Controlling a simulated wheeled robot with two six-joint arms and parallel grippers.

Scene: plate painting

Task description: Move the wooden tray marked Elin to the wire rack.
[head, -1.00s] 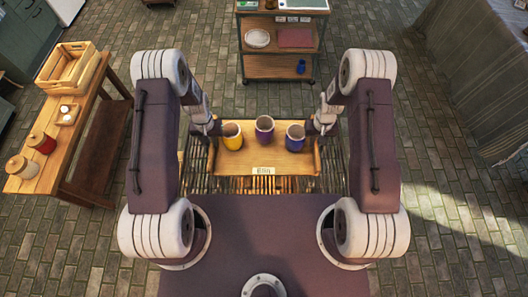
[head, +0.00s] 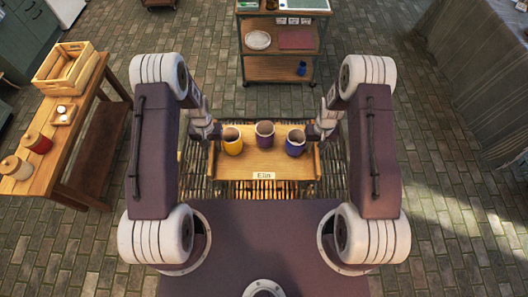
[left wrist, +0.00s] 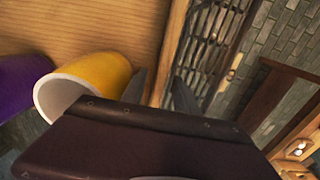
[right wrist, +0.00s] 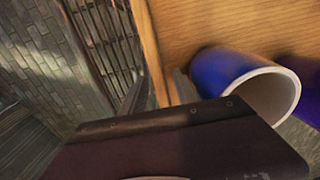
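The wooden tray marked Elin (head: 240,172) is level over the wire rack (head: 196,165) and appears to rest on it. Its name label (head: 264,176) faces me. A yellow cup (head: 232,146), a purple cup (head: 265,140) and a blue cup (head: 296,148) stand upright on it. My left gripper (left wrist: 163,75) is at the tray's left end, fingers either side of the rim with small gaps showing. My right gripper (right wrist: 160,73) is likewise around the right end rim, with small gaps. Both look open. The contact under the tray is hidden.
A wooden table (head: 93,107) at the left holds a slatted crate (head: 66,72), a red jar (head: 38,143) and a beige jar (head: 16,168). A wheeled cart (head: 278,68) stands behind the rack. The floor at the right is clear.

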